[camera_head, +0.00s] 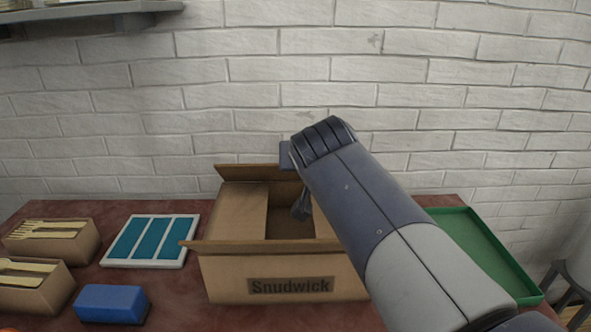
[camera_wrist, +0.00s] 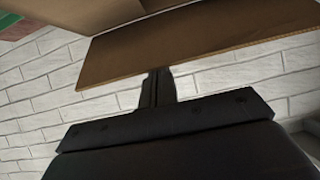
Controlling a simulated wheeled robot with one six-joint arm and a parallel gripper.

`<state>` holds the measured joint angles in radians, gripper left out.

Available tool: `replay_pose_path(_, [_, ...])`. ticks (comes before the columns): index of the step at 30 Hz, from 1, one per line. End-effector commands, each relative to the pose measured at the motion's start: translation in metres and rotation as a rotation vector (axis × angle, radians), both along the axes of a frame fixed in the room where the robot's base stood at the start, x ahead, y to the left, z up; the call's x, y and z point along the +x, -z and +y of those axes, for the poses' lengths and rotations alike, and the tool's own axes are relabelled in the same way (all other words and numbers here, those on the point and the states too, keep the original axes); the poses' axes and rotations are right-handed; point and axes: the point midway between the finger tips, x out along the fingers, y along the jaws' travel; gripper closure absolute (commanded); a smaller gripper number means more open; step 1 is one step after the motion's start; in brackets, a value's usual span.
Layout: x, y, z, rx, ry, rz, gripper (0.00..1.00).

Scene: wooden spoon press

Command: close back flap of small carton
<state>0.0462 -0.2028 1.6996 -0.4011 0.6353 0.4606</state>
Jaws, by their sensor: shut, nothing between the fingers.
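The small carton (camera_head: 222,278), brown with a "Snudwick" label, stands open on the table. Its back flap (camera_head: 232,172) sticks up and leans back at the rear rim. The front flap (camera_head: 225,246) juts outward at the front. A left side flap (camera_head: 240,208) appears folded inward over the opening. My gripper (camera_head: 301,206) is partly hidden by my arm, near the carton's rear. In the wrist view, my gripper (camera_wrist: 158,75) is shut and empty, with its tips at the edge of a brown flap (camera_wrist: 200,42), seemingly the back one. Contact is unclear.
Two cardboard boxes of wooden cutlery (camera_head: 92,240) (camera_head: 60,290), a blue block (camera_head: 112,303) and a white-framed teal tray (camera_head: 188,262) lie left. A green tray (camera_head: 470,238) lies right. The white brick wall (camera_head: 290,65) stands close behind the table.

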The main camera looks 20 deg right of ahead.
Motion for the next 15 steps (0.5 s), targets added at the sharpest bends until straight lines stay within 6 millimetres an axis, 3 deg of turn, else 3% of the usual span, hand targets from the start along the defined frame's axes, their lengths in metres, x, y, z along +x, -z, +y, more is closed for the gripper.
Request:
replay_pose_path(1, [-0.003,0.008,0.001,-0.005,-0.001,-0.017,1.0])
replay_pose_path(15, [-0.013,0.012,0.004,-0.011,-0.001,-0.036,1.0])
